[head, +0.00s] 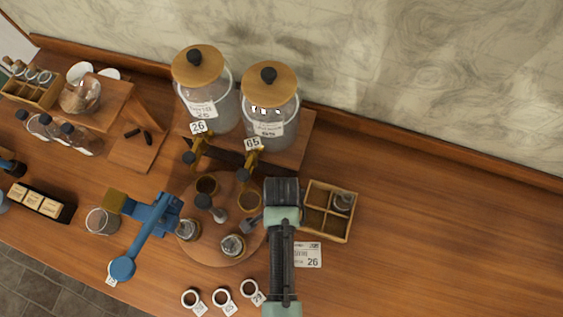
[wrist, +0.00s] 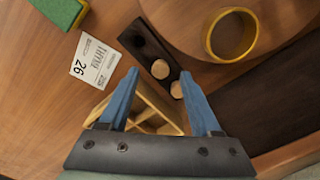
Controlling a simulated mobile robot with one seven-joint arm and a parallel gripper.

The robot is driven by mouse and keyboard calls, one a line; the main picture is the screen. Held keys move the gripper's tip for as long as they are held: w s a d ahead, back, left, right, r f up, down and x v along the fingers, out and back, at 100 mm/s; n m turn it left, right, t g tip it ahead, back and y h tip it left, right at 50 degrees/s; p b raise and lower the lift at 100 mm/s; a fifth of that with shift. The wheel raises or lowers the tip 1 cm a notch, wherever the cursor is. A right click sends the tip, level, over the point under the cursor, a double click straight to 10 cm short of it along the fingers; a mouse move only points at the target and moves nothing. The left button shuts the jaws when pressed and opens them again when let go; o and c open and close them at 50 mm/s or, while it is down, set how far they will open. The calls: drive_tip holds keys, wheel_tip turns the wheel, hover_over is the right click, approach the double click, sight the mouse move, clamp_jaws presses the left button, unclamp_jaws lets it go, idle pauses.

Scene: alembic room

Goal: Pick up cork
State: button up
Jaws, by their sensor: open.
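Two tan round cork-like pieces show in the wrist view: one cork (wrist: 160,69) lies between my fingertips in the picture, and another cork (wrist: 177,89) is close to the right finger. Both are seated in a dark narrow holder (wrist: 150,48), which also has a dark hole at its far end. My gripper (wrist: 159,73) has two blue fingers spread apart, with nothing held between them. I cannot tell its height above the corks. In the head view my arm hides the holder and corks.
A wooden compartment box (head: 331,228) stands right of my arm; a price card (head: 308,255) lies in front of it. A round board (head: 222,252) with several vessels is left. Two lidded jars (head: 205,85) (head: 268,100) stand behind. The table's right side is clear.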

drive_tip(key=shift+f, duration=1.15)
drive_tip(key=shift+c, duration=0.3)
clamp_jaws()
